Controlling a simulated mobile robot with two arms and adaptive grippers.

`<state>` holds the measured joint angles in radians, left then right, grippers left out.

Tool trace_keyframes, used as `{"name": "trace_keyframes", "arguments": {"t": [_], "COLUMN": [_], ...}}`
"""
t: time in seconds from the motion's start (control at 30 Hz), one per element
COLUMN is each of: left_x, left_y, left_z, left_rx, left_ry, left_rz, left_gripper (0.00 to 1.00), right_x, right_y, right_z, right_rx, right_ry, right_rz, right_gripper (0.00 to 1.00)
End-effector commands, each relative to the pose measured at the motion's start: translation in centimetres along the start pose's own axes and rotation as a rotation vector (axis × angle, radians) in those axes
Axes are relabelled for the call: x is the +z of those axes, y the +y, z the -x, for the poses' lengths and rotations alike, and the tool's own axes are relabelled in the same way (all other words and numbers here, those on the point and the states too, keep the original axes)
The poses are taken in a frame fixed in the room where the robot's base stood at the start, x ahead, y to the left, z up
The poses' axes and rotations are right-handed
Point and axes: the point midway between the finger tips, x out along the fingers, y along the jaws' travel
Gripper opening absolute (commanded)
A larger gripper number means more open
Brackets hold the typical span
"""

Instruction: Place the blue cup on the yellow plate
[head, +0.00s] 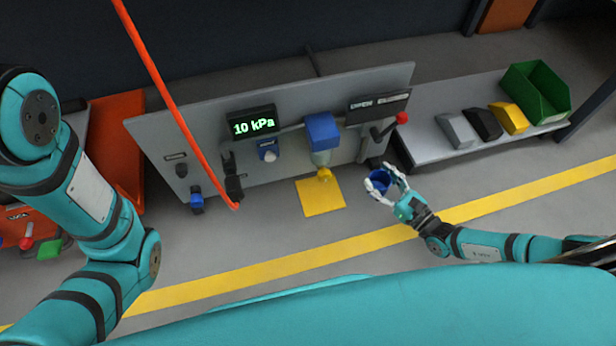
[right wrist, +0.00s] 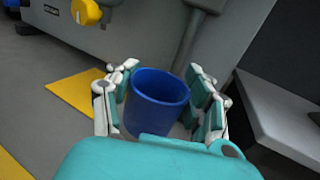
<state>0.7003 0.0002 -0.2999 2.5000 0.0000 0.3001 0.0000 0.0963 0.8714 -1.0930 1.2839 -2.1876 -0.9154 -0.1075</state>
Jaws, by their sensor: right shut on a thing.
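The blue cup (head: 379,183) is held between the white and teal fingers of my right gripper (head: 383,180). In the right wrist view the blue cup (right wrist: 157,100) shows its open rim toward the camera, with a finger of my right gripper (right wrist: 162,98) on each side. The flat yellow plate (head: 321,197) lies on the grey floor in front of the panel, left of the cup. It also shows at the left of the right wrist view (right wrist: 82,92). The cup is apart from the plate in the picture. My left arm is at the left; its gripper is out of view.
A grey panel (head: 160,130) stands behind the plate, with a display (head: 253,122), a blue dispenser (head: 322,130) and a red-knobbed lever (head: 402,118). At right, a low grey bench (head: 450,155) carries several coloured bins. An orange hose (head: 165,88) crosses the panel's left side.

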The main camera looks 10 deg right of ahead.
Motion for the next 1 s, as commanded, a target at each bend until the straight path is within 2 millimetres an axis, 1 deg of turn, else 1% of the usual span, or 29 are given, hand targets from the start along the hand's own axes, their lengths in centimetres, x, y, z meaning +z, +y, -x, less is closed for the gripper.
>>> {"name": "trace_keyframes", "arguments": {"t": [0.07, 0.17, 0.5, 0.6, 0.7, 0.83, 1.0], "left_x": [-0.2, -0.5, -1.4, -1.5, -1.6, -1.7, -2.5], "left_y": [0.1, 0.3, 0.8, 0.9, 0.9, 1.0, 1.4], "left_z": [0.5, 1.2, 3.9, 4.4, 4.6, 4.8, 6.7], "left_rx": [0.000, 0.000, 0.000, 0.000, 0.000, 0.001, 0.001], "left_ry": [0.001, 0.001, 0.000, 0.000, 0.001, 0.001, 0.004], "left_rz": [0.000, 0.000, 0.000, 0.000, 0.000, 0.000, 0.000], "left_gripper": [0.40, 0.40, 0.40, 0.40, 0.40, 0.40, 0.40], "right_x": [-0.4, -0.6, -1.5, -1.6, -1.6, -1.9, -4.1], "right_y": [0.8, 2.3, 8.1, 9.3, 9.9, 10.2, 10.2], "right_z": [-0.8, -2.6, -9.6, -11.0, -11.8, -12.1, -12.1], "right_rx": [0.002, 0.003, 0.001, 0.000, 0.000, 0.000, 0.000], "right_ry": [-0.003, -0.006, -0.006, -0.003, -0.002, -0.001, 0.000], "right_rz": [-0.005, -0.006, -0.006, -0.006, -0.003, -0.001, -0.002], "right_gripper": [0.19, 0.19, 0.19, 0.19, 0.19, 0.19, 0.19]}}
